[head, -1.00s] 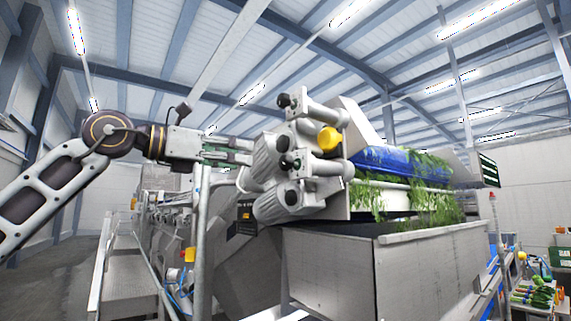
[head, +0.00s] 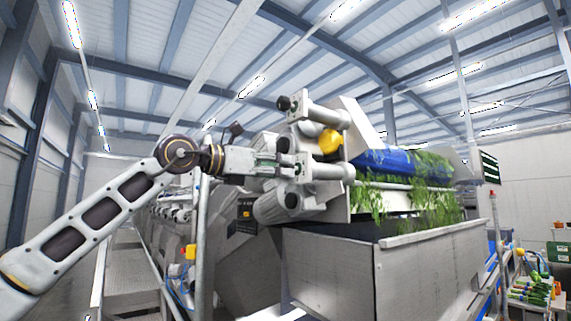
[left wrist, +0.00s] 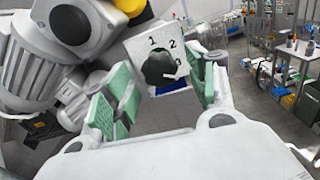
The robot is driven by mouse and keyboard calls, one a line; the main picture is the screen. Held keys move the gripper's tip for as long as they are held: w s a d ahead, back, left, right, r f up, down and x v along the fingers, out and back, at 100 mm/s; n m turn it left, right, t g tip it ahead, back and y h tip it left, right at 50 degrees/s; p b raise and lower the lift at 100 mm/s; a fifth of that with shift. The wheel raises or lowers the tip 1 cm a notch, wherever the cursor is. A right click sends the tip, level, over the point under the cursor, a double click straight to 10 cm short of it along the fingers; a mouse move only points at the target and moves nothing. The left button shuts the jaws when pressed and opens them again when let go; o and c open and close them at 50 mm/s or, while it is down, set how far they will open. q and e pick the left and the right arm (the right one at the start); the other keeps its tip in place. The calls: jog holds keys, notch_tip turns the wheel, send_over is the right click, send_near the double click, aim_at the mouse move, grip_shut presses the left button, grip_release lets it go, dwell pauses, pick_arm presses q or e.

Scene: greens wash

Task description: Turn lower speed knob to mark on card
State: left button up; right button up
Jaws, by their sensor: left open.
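The lower speed knob (left wrist: 160,68) is dark and round, on a white face marked 1, 2 and 3, in the left wrist view. A small white mark shows at its lower right, near the 3. My left gripper (left wrist: 166,88) is open, its green pads on either side of the knob with visible gaps. In the head view my left gripper (head: 291,161) reaches the lower drive unit and hides the knob. The upper knob (head: 284,103) sits above it. I cannot make out a separate card with a target mark.
Grey motors (head: 288,200) and a yellow part (head: 330,141) crowd around the gripper. A blue roller with greens (head: 385,160) and a steel bin (head: 330,262) stand to the right. A post (head: 202,240) rises below my arm.

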pick_arm(q)
jog(key=shift+p+x, duration=0.4)
jog(key=shift+x, duration=1.05)
jog(key=c, duration=1)
jog(key=shift+c, duration=0.2)
